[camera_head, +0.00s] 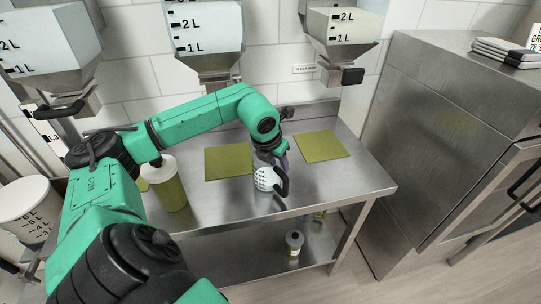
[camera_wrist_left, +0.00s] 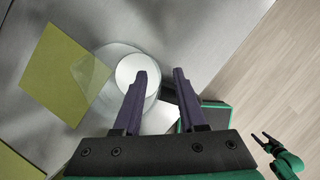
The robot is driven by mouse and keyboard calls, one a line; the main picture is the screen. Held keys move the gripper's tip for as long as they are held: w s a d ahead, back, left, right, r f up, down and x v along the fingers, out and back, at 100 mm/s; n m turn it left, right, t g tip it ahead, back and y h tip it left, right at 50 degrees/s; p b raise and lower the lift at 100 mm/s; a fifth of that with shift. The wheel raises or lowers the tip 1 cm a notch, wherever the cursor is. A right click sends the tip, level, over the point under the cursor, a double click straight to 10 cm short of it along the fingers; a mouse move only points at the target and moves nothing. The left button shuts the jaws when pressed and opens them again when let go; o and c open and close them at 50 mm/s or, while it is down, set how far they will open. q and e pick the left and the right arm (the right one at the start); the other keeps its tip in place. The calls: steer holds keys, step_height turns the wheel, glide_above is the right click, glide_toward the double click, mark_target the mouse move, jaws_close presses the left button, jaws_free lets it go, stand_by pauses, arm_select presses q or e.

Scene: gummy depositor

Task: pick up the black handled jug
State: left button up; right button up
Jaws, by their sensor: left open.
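The jug (camera_head: 264,179), white with black level marks and a black handle (camera_head: 283,182), stands on the steel table in the head view. My left gripper (camera_head: 274,153) is right above and behind it, pointing down. In the left wrist view the jug shows from above as a clear round rim with a white disc (camera_wrist_left: 137,67) inside. My left gripper (camera_wrist_left: 162,74) is open there, its left finger across the jug and its right finger just past the jug's right side. A dark bit, perhaps the handle, is partly hidden between the fingers. My right gripper (camera_wrist_left: 263,138) is small, low right, and looks open.
Green mats (camera_head: 228,161) (camera_head: 322,146) lie on the steel table (camera_head: 345,185). A white-lidded green container (camera_head: 171,186) stands left of the jug. Hoppers (camera_head: 205,30) hang above the table's back. A small bottle (camera_head: 294,242) is on the lower shelf. A steel cabinet (camera_head: 430,130) stands right.

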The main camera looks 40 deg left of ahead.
arm_select(q)
jaws_close()
stand_by(1.4)
